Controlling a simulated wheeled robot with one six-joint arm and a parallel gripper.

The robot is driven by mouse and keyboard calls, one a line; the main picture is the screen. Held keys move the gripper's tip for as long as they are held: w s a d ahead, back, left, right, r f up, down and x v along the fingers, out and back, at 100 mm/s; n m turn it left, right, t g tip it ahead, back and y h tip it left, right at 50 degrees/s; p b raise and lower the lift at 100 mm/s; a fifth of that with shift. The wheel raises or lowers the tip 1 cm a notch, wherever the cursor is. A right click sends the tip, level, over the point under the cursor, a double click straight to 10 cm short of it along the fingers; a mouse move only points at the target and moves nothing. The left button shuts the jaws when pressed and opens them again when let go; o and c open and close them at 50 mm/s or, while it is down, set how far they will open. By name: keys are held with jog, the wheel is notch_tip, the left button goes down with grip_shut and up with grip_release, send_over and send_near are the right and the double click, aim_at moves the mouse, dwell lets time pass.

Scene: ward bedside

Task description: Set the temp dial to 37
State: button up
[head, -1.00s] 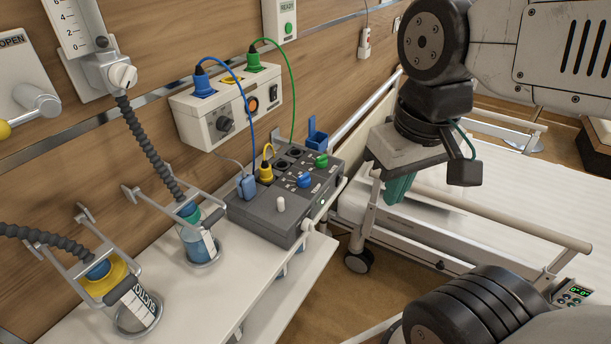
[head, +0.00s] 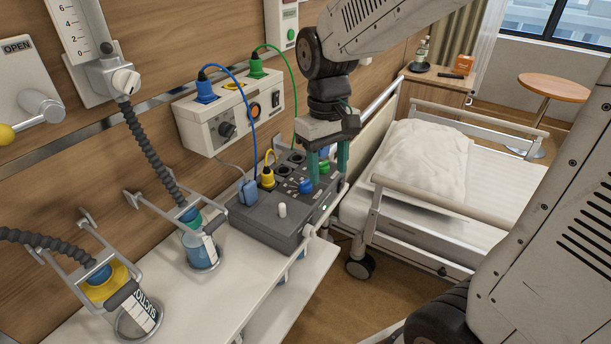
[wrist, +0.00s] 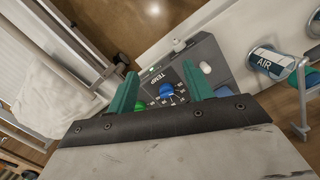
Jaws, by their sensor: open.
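The grey control unit (head: 270,222) sits on the white shelf and carries a blue dial (head: 306,186) and a green dial (head: 324,168). In the wrist view the blue dial (wrist: 166,90) lies beside the printed word TEMP, with small scale numbers around it too small to read. The green dial (wrist: 138,106) is partly hidden behind the left finger. My gripper (head: 328,174) is open, pointing down over the unit's dial end. In the wrist view its two green fingers (wrist: 160,72) stand either side of the blue dial, with nothing held. I cannot tell the dial's setting.
Blue, yellow and green plugs with cables stand near the unit, some in the white wall box (head: 212,110). A white stub (head: 282,210) rises from the unit's front. Suction and air jars (head: 200,250) stand left. The bed (head: 425,215) is right.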

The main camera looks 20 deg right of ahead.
send_over(306, 180)
jog(key=s, duration=0.3)
notch_tip(306, 180, down, 2)
jog(key=w, duration=0.1)
jog(key=w+n, duration=0.1)
jog(key=w+t, duration=0.1)
jog(key=shift+w+r+n, duration=0.1)
jog(key=shift+r+n, duration=0.2)
jog(key=shift+n, duration=0.1)
jog(key=shift+f, duration=0.3)
notch_tip(306, 180, down, 7)
jog(key=c, duration=1)
